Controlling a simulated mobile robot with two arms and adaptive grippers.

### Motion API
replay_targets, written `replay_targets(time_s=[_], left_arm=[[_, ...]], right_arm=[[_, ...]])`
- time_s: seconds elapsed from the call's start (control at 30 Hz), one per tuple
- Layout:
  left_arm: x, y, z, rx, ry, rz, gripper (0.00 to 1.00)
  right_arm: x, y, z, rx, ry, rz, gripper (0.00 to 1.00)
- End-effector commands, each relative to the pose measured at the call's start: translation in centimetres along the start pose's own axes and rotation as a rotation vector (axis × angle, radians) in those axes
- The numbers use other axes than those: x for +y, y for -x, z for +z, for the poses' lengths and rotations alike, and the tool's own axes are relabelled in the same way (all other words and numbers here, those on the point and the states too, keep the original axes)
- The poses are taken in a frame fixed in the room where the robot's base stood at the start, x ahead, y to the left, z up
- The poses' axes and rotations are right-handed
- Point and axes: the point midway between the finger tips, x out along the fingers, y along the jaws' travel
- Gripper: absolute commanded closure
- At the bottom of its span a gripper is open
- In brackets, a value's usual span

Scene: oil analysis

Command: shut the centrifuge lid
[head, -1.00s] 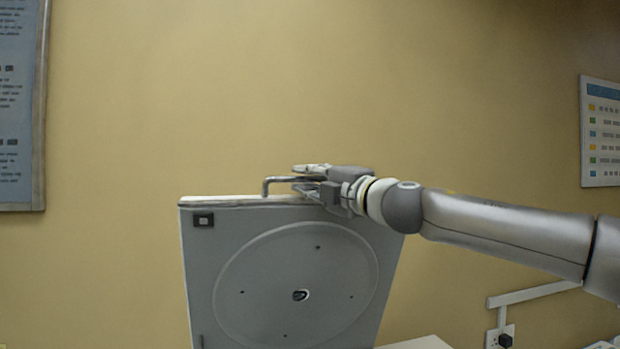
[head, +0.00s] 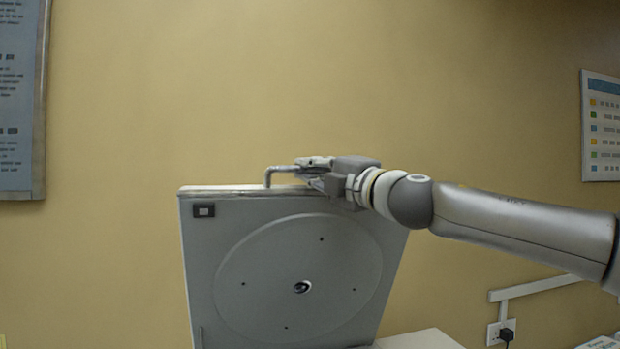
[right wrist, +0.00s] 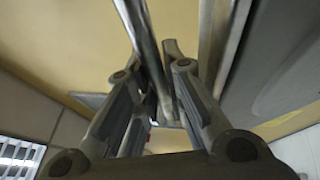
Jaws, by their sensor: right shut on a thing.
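The centrifuge lid (head: 230,270) stands raised in the head view, its grey inner face with a large round disc turned toward me. A bent metal handle (head: 268,177) runs along its top edge. My right gripper (head: 308,170) is at that top edge, shut on the handle. In the right wrist view, the handle bar (right wrist: 147,45) passes between the fingers of my right gripper (right wrist: 165,105), and the lid's edge (right wrist: 228,45) is to the right. The centrifuge's body is below the picture. My left gripper is not in view.
A yellow wall (head: 300,80) is behind the lid. A framed poster (head: 20,100) hangs at the left and a chart (head: 603,125) at the right. A white surface (head: 420,340) and a wall socket (head: 500,332) show at the lower right.

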Motion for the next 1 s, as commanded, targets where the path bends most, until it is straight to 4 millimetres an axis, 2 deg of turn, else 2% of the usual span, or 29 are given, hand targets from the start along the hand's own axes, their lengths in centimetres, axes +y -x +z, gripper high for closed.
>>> replay_targets(time_s=[0.03, 0.4, 1.0], left_arm=[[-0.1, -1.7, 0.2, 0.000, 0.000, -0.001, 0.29], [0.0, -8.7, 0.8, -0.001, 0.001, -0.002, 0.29], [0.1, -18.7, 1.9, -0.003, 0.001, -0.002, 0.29]], right_arm=[[-1.3, 0.8, -0.4, 0.003, 0.005, 0.007, 1.00], [-2.8, 6.1, -2.6, 0.002, 0.046, 0.109, 1.00], [-6.1, 14.6, -6.2, 0.002, 0.118, 0.283, 1.00]])
